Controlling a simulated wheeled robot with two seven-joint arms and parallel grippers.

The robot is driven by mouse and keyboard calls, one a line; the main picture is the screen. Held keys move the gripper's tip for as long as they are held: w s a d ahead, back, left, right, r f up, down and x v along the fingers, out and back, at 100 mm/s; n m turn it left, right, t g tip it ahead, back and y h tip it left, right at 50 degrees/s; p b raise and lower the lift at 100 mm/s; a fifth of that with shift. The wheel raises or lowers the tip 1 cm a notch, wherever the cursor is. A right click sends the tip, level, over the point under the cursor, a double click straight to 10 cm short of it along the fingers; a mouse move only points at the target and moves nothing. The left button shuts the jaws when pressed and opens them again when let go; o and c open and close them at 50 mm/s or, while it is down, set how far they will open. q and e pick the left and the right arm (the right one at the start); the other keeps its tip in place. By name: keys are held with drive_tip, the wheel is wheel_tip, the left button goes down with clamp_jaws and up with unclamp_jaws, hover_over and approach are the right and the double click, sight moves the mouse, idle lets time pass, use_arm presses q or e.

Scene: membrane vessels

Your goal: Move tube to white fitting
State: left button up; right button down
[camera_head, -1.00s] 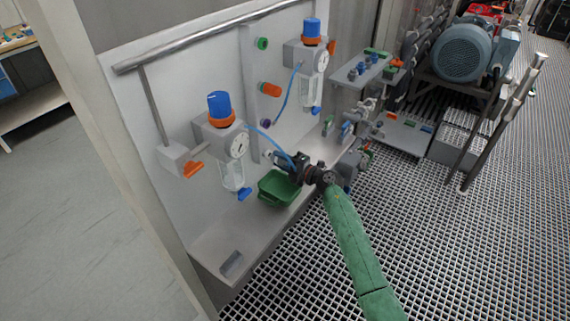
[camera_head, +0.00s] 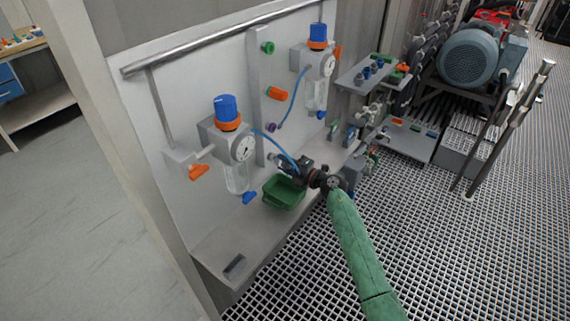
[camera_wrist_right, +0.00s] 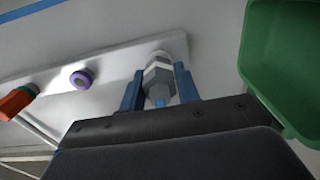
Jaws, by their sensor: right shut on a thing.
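The white fitting (camera_wrist_right: 157,62) is at the end of the pale strip in the right wrist view, just ahead of and between my right gripper's fingers (camera_wrist_right: 159,88). A short blue piece (camera_wrist_right: 160,103) shows between the fingers, in line with the fitting. I cannot tell whether the tube touches or enters it. In the head view the fitting (camera_head: 272,158) is small beside the fingertips. My left gripper is out of view.
A green bin (camera_head: 284,193) sits on the ledge just below my right gripper and close beside it in the wrist view (camera_wrist_right: 285,70). The strip also carries purple (camera_head: 271,127), orange (camera_head: 277,93) and green (camera_head: 267,47) fittings.

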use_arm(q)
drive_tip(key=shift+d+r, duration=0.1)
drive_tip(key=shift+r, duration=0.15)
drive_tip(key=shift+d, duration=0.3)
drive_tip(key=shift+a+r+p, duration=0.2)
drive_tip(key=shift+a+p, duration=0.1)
use_arm(e)
drive_tip(key=shift+r, duration=0.1)
use_arm(q)
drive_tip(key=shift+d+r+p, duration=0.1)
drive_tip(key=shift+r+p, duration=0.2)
drive_tip(key=shift+p, duration=0.05)
idle(0.8)
use_arm(e)
drive_tip(key=shift+w+a, duration=0.35)
drive_tip(key=shift+a, duration=0.15)
idle(0.6)
drive_tip(key=c, duration=0.9)
unclamp_jaws()
